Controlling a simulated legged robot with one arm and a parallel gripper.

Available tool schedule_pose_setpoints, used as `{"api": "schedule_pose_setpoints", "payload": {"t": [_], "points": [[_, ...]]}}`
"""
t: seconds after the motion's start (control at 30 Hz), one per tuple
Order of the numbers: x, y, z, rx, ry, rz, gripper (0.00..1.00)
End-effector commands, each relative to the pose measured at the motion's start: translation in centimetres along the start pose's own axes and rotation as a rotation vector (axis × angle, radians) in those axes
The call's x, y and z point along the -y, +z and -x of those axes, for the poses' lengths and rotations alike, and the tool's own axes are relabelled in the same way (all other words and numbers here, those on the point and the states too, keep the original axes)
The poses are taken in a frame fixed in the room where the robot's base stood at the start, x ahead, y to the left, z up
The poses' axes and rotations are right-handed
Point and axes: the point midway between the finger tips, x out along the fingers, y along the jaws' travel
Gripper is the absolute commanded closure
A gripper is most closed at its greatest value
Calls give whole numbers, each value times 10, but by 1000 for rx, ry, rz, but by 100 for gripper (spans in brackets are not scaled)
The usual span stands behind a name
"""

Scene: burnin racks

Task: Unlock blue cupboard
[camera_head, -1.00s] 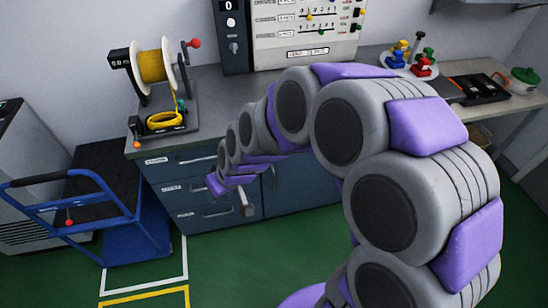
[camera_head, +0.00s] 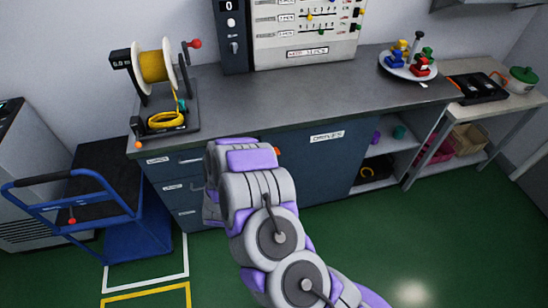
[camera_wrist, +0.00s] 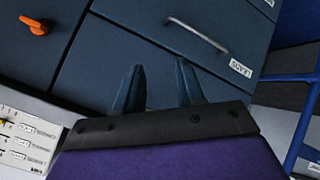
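The blue cupboard (camera_head: 330,155) is the dark blue unit under the grey worktop, with a labelled door front and drawers at its left. Its door looks shut. An orange knob (camera_wrist: 35,25) sits on a blue front at the upper left of the wrist view. A small orange part (camera_head: 277,151) also shows beside my arm in the head view. My gripper (camera_wrist: 159,66) is open and empty, its two dark fingers apart in front of the blue fronts. It lies to the right of the orange knob in the wrist view. In the head view my arm hides the gripper.
A drawer handle (camera_wrist: 198,36) is close to my fingers in the wrist view. A blue trolley (camera_head: 135,220) stands at the left. A yellow spool (camera_head: 152,66) and a round tray (camera_head: 408,72) stand on the worktop. Open shelves (camera_head: 380,165) are at the right.

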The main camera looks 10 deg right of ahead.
Motion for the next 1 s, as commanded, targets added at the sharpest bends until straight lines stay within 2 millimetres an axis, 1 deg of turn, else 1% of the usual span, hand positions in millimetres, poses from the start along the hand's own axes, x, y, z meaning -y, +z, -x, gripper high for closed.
{"api": "schedule_pose_setpoints", "payload": {"t": [0.03,0.1,0.2,0.3,0.43,0.5,0.6,0.77,0.87,1.0], "points": [[-1,17,-7,8,50,48,62],[-10,36,-14,7,134,116,62],[-25,62,-20,8,259,227,62],[-43,88,-21,10,383,349,62],[-68,111,-15,5,539,512,62],[-80,118,-10,0,612,584,62],[-92,124,-3,-7,689,665,62],[-102,126,2,-14,746,724,62],[-106,126,-1,-13,752,727,62],[-118,122,-15,-9,751,725,62]]}}
